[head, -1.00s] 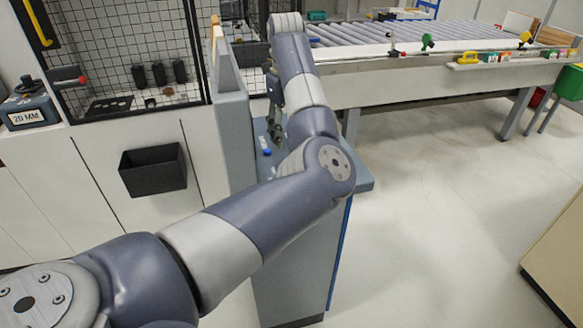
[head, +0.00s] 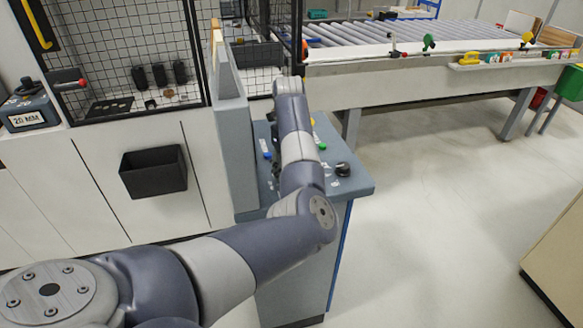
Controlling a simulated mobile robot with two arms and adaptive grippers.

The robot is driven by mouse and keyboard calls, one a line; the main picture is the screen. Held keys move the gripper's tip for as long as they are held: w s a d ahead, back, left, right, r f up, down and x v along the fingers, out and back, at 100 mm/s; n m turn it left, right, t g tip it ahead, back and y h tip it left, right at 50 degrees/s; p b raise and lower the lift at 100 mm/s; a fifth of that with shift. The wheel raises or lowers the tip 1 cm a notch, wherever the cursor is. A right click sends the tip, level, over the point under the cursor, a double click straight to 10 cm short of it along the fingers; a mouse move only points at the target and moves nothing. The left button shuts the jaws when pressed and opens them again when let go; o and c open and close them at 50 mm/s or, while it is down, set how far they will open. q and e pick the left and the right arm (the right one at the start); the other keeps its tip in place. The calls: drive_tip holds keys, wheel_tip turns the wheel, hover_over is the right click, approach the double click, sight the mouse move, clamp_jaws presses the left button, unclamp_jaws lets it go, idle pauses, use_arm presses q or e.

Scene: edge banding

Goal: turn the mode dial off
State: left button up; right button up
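A black round knob (head: 343,169), which looks like the mode dial, stands on the grey console top (head: 357,184) near its right front corner. Its pointer setting is too small to read. My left arm comes in from the left and reaches over the console. My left gripper (head: 274,138) is mostly hidden behind its own forearm, over the left part of the console top. It appears to the left of the knob and apart from it. Its fingers cannot be made out. My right gripper is not in view.
A black bin (head: 153,170) hangs on the white cabinet. A roller conveyor (head: 400,32) stands behind. Open floor lies right.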

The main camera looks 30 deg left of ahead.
use_arm(q)
drive_tip(key=shift+f, duration=0.1)
drive_tip(key=c, duration=1.1)
